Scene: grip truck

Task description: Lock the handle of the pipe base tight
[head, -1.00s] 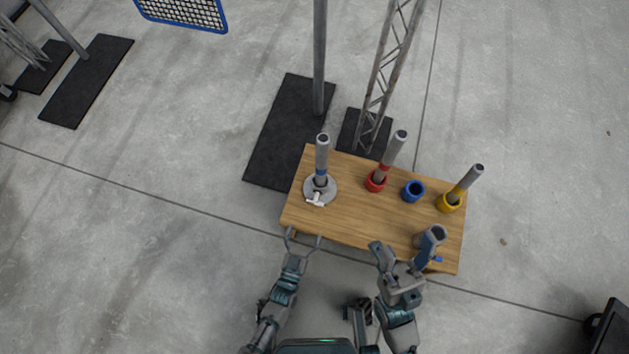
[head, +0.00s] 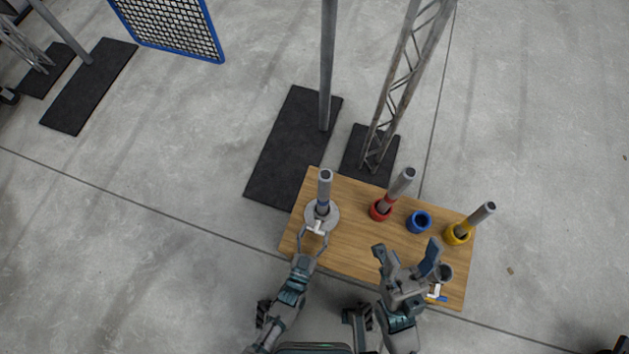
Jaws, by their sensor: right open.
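The pipe base (head: 332,218) is a round grey disc at the left of the wooden table, with an upright grey pipe (head: 325,188) standing in it. Its white handle (head: 316,227) sticks out at the near side. My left gripper (head: 313,237) is open, its thin fingers on either side of the handle. I cannot tell whether they touch it. My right gripper (head: 406,252) is open over the table's right front part, beside a grey cylinder (head: 446,272) that it partly hides. A small white handle (head: 434,291) shows below that cylinder.
On the wooden table (head: 355,235) stand a red holder (head: 381,210) with a tilted pipe, an empty blue ring (head: 419,222) and a yellow holder (head: 457,234) with a tilted pipe. A truss post (head: 395,105) and a grey pole (head: 327,70) stand behind the table.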

